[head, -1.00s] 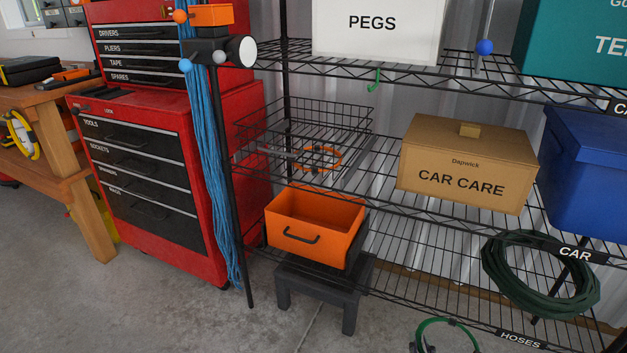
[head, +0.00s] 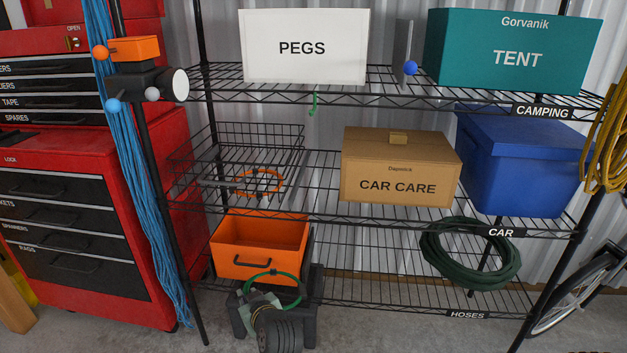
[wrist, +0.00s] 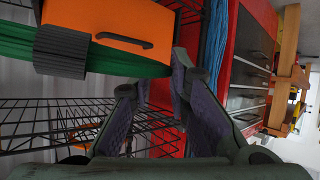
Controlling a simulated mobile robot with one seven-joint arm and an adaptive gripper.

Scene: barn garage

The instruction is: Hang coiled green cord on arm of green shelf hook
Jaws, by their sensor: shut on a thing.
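The coiled green cord (head: 290,277) shows as a thin green loop with a dark band, low in the head view, in front of the orange bin and stool. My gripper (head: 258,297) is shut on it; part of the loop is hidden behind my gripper. In the wrist view the cord (wrist: 110,65) runs from the left, through a dark grey band, to my fingertips (wrist: 160,82). The green shelf hook (head: 313,104) hangs below the front edge of the upper shelf, under the white PEGS box. It is bare and well above my gripper, slightly right.
The orange bin (head: 258,250) is just behind the cord. A wire basket (head: 250,135) and CAR CARE box (head: 398,180) stand on the middle shelf. A blue hanging cord (head: 130,170) and dark pole are at left. A dark green hose (head: 470,255) hangs at right.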

